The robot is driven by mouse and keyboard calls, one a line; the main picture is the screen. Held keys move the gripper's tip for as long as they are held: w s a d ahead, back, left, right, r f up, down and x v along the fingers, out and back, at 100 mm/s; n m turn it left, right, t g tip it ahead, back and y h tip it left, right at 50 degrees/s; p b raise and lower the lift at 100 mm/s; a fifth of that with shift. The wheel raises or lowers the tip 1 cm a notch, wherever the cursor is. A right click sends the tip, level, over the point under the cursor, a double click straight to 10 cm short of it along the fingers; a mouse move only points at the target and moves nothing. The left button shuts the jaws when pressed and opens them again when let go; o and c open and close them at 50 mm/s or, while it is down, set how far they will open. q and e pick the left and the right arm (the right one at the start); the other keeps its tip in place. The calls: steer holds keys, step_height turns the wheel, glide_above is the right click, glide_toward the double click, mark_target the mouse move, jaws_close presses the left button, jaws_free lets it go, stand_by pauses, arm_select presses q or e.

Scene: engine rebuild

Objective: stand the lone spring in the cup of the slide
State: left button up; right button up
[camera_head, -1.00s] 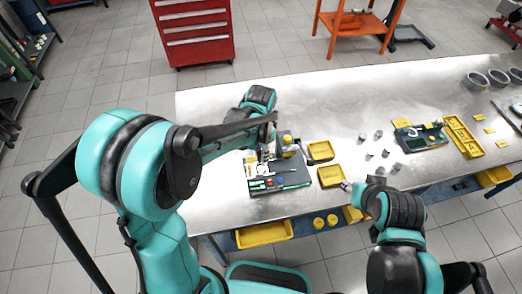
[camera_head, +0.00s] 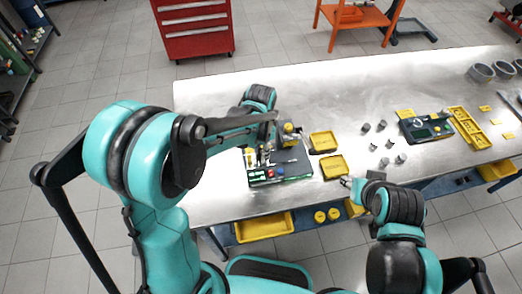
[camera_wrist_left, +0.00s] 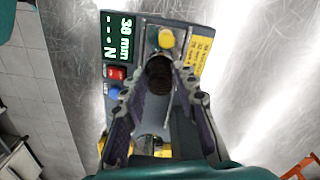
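The tester (camera_head: 292,170), a dark green plate with a slide, lies near the front edge of the bench. In the left wrist view its panel (camera_wrist_left: 85,70) shows a green "38 mm" display, a red and a blue button, and a yellow knob (camera_wrist_left: 166,39). My left gripper (camera_head: 266,150) is over the tester. In the left wrist view a dark ribbed spring (camera_wrist_left: 159,75) stands between its fingertips, which appear to press it from both sides. The slide's cup cannot be made out. My right gripper (camera_head: 346,182) is beside the front yellow tray; its fingers are too small to judge.
Two yellow trays (camera_head: 323,141) (camera_head: 335,168) lie right of the tester. Several small grey cylinders (camera_head: 384,143) stand farther right, near another dark fixture (camera_head: 425,128) and a yellow compartment tray (camera_head: 466,127). The back of the bench (camera_head: 300,95) is clear.

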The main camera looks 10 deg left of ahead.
arm_select(q)
steer(key=shift+o, duration=1)
step_height(320, 180, up, 12)
steer(key=s+a+f+n+t+b, duration=0.3)
steer(key=s+a+n, duration=0.1)
steer(key=s, duration=0.2)
steer(key=s+a+f+n+t+b, duration=0.2)
steer(key=s+a+n+t+b, duration=0.1)
steer(key=s+a+n+t, duration=0.1)
steer(key=s+n, duration=0.1)
steer(key=s, duration=0.1)
steer(key=shift+s+f, duration=0.35)
steer(key=shift+f, duration=0.05)
